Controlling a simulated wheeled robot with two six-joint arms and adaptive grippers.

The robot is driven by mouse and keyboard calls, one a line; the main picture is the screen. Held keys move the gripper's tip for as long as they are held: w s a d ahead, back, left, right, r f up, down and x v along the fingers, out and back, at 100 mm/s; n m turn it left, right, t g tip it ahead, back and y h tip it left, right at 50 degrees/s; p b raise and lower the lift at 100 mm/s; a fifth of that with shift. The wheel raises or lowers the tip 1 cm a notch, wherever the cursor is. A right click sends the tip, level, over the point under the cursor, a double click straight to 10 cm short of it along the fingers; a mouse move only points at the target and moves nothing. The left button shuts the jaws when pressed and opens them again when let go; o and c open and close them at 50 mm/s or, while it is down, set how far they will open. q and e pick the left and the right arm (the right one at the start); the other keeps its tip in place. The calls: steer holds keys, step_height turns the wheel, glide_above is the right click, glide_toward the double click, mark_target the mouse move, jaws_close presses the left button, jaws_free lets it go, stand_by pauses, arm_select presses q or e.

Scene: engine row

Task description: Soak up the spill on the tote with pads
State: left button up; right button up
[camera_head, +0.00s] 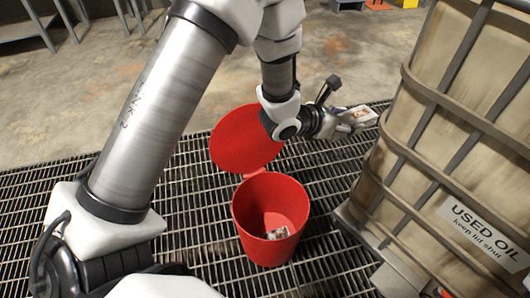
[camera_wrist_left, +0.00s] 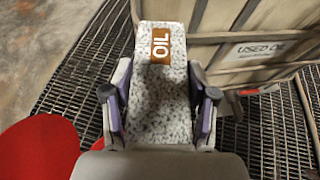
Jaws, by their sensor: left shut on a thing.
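My left gripper (camera_head: 352,118) is shut on a grey speckled pad (camera_head: 362,113), close to the left side of the tote (camera_head: 412,112). In the left wrist view the pad (camera_wrist_left: 160,100) lies between the two fingers of the gripper (camera_wrist_left: 160,97), its brown OIL label facing the camera. The tote is a dirty beige block in a grey cage. Its left side has darker brown patches; I cannot tell whether they are the spill. Another small greyish piece, perhaps a used pad (camera_head: 277,233), lies inside the red bin (camera_head: 250,225). My right gripper is out of view.
The red bin stands on the dark floor grating (camera_head: 190,200), its round lid (camera_head: 240,138) open at the back. A USED OIL label (camera_head: 484,228) is on the tote. Bare concrete (camera_head: 110,85) lies behind, with a grey table (camera_head: 30,30) at the far left.

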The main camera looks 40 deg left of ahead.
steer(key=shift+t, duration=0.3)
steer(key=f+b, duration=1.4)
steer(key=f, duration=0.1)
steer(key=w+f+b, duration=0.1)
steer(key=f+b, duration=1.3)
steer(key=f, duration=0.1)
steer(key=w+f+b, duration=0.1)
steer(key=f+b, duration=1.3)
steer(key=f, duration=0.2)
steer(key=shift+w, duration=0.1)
arm_select(q)
steer(key=s+a+f+m+g+h, duration=0.2)
steer(key=a+f, duration=0.4)
steer(key=f, duration=0.9)
steer(key=s+a+f+m+g+h, duration=0.2)
steer(key=a+f, duration=0.4)
steer(key=f, duration=0.9)
steer(key=s+a+f+m+g+h, duration=0.2)
steer(key=a+f+m, duration=0.2)
steer(key=f, duration=1.1)
steer(key=a, duration=0.3)
steer(key=shift+s, duration=0.2)
steer(key=o, duration=1.2)
steer(key=shift+f, duration=0.1)
steer(key=shift+o, duration=0.2)
